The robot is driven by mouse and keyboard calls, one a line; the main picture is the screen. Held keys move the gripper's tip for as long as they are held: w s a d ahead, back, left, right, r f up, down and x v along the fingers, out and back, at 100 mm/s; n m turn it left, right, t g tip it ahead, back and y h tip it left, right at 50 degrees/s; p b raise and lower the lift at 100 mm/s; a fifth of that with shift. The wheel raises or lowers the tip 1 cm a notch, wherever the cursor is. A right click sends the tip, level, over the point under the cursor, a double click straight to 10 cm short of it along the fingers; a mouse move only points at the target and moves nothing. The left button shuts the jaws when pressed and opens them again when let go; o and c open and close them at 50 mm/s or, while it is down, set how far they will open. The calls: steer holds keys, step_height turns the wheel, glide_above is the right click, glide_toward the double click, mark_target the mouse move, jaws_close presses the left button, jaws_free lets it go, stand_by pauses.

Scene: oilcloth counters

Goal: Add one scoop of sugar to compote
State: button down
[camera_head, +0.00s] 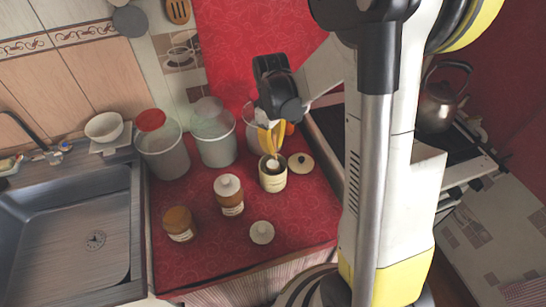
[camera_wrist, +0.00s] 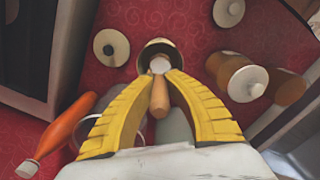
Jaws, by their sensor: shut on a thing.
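My gripper (camera_head: 271,143) is shut on a scoop with a wooden handle (camera_wrist: 159,98). It points down over a cream canister (camera_head: 273,181), whose rim (camera_wrist: 149,50) shows in the wrist view. The scoop's pale head (camera_wrist: 160,65) is at the canister's opening; I cannot tell how deep it sits or how full it is. The canister's contents are mostly hidden. I cannot tell which holds compote.
The canister-like cream lid (camera_head: 301,163) lies to its right. A brown jar with a white lid (camera_head: 229,194), an open-looking brown jar (camera_head: 179,224) and a loose white lid (camera_head: 262,232) stand nearer. An orange bottle (camera_wrist: 68,126) is beside the pots. The sink (camera_head: 75,230) is left, the stove right.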

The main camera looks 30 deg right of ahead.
mark_target(273, 132)
steer(key=shift+r+p, duration=1.8)
steer(key=shift+r, duration=1)
steer(key=shift+f, duration=0.1)
